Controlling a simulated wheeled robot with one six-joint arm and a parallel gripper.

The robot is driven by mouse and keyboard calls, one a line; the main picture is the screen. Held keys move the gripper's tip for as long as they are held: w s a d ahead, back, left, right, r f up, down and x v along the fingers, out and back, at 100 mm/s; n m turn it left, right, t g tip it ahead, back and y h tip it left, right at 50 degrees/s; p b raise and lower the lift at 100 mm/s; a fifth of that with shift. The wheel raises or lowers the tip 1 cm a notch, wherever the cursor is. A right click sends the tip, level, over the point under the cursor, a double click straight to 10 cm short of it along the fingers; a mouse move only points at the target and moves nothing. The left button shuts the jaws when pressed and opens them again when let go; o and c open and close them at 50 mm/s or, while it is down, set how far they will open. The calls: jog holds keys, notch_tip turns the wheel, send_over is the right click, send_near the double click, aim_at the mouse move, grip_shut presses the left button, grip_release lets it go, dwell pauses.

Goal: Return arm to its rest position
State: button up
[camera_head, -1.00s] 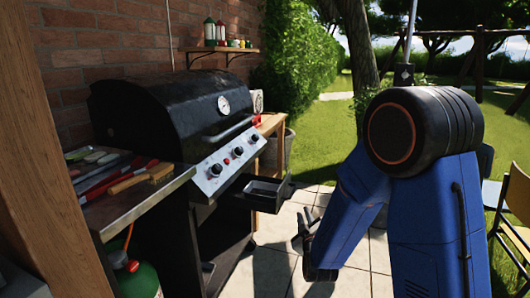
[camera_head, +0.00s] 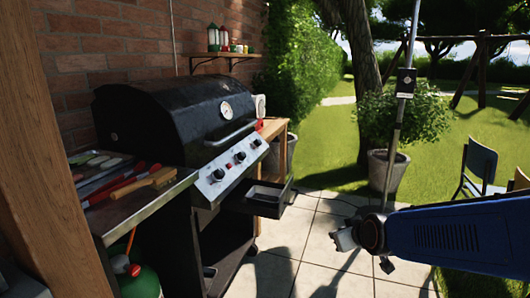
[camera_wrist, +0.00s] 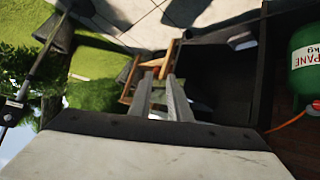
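My gripper (camera_head: 342,238) is at the lower right in the head view, over the paved patio, at the end of my blue arm. The arm reaches in from the right edge, low and nearly level. In the wrist view the two grey fingers (camera_wrist: 158,82) stand apart with nothing held between them. The gripper is clear of the grill and touches nothing that I can see.
The black grill (camera_head: 175,115) stands at left with its lid closed and a drawer (camera_head: 266,198) pulled out. A brush (camera_head: 150,184) lies on its side shelf. A green propane tank (camera_head: 137,280) is below. A potted bush (camera_head: 388,168) and chairs (camera_head: 480,165) are at right.

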jog(key=s+d+r+m+g, duration=0.1)
jog(key=s+d+m+g, duration=0.1)
jog(key=s, duration=1.1)
jog(key=s+d+m+g+h, duration=0.1)
jog(key=s+d+m+g, duration=0.1)
jog(key=s, duration=1.1)
jog(key=d+g, duration=0.1)
jog(key=d, duration=0.1)
jog(key=shift+d+r, duration=0.35)
jog(key=shift+d, duration=0.05)
